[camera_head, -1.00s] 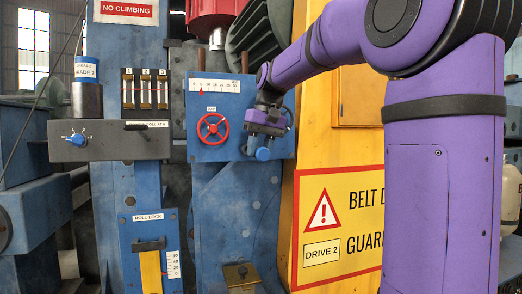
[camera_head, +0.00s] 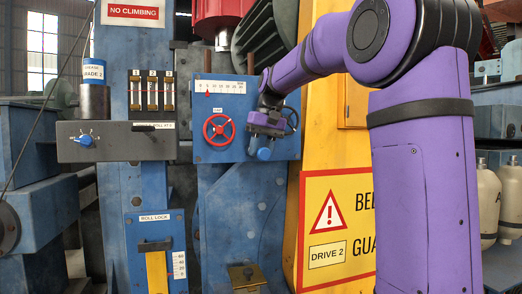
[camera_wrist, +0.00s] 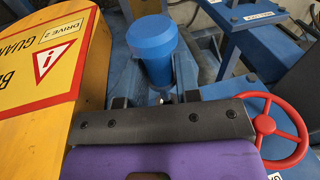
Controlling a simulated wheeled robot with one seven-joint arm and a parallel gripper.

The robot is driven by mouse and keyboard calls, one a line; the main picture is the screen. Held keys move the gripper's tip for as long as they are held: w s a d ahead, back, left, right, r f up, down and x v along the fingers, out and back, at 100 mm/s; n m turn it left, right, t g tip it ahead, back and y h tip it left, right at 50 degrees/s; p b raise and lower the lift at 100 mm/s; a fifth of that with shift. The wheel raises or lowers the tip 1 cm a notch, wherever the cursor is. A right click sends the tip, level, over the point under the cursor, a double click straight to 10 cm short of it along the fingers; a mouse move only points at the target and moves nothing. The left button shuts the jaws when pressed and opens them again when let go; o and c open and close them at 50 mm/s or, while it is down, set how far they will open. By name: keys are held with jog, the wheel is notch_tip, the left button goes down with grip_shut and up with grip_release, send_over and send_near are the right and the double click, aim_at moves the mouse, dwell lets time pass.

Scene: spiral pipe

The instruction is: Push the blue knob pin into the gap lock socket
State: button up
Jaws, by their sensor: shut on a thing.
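The blue knob pin (camera_head: 264,154) is a blue cylindrical knob, seen just below my gripper (camera_head: 266,133) in the head view. In the wrist view the knob (camera_wrist: 152,45) stands large beyond the dark jaw edge, with a thin metal stem at its base. My gripper (camera_wrist: 156,100) is shut on the pin near that stem. It is at the right part of the blue gap panel (camera_head: 206,150), beside the red handwheel (camera_head: 219,130). I cannot make out the gap lock socket; my gripper covers that part of the panel. Whether the pin touches a socket cannot be told.
The red handwheel (camera_wrist: 279,132) is close to the right of my gripper in the wrist view. The yellow belt guard (camera_head: 310,165) stands close on the right. A grey roll box (camera_head: 105,141) is at the left.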

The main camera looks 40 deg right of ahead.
jog(key=shift+w+d, duration=0.3)
jog(key=shift+w, duration=0.55)
jog(key=shift+w+d, duration=0.3)
jog(key=shift+w, duration=0.5)
jog(key=o, duration=0.7)
jog(key=shift+s+a, duration=0.3)
jog(key=shift+s, duration=0.55)
jog(key=shift+c, duration=0.5)
jog(key=c, duration=0.5)
jog(key=shift+r+g+y, duration=0.3)
jog(key=shift+r+g, duration=0.05)
jog(key=shift+g, duration=0.35)
